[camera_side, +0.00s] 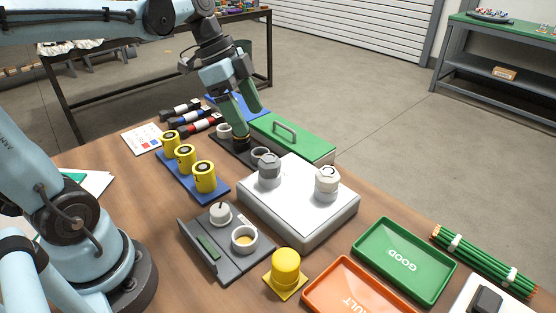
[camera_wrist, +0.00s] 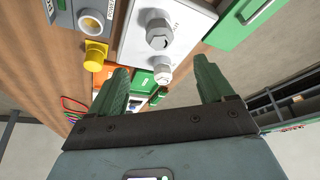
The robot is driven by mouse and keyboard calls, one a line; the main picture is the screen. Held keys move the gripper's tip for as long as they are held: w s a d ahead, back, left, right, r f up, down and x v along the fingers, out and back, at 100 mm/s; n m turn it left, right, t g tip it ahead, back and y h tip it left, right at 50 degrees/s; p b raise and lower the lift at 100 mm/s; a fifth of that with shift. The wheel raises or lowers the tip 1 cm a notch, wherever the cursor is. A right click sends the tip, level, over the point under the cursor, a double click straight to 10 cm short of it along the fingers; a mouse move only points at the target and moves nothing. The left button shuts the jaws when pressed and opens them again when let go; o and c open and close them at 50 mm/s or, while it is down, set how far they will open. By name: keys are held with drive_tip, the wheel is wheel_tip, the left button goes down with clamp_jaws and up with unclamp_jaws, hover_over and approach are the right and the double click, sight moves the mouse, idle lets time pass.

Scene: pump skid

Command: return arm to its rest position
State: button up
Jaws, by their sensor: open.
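My gripper (camera_side: 252,120) is above the back middle of the table in the side view, left of the green case. Its two green fingers stand apart. In the wrist view my gripper (camera_wrist: 160,80) shows a wide gap with nothing held between the fingers. In the side view one fingertip appears just above a dark piece with a brass band (camera_side: 241,144) in the dark cup holder (camera_side: 228,151); I cannot tell whether they touch.
A white box with two grey fittings (camera_side: 298,212) stands front right of my gripper. A green case (camera_side: 292,138) with a handle is close on the right. Yellow cylinders (camera_side: 204,177) stand at left. Green (camera_side: 405,260) and orange (camera_side: 350,290) trays lie front right.

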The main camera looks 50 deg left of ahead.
drive_tip(key=s+d+f+n+t+y, duration=0.2)
drive_tip(key=s+f+n+t+y, duration=0.1)
drive_tip(key=n, duration=0.8)
drive_tip(key=shift+s+d+f+t+y, duration=0.15)
drive_tip(key=shift+s+f+t+y, duration=0.15)
drive_tip(key=shift+s+f+t, duration=0.8)
drive_tip(key=shift+w+f, duration=0.15)
drive_tip(key=shift+w, duration=0.25)
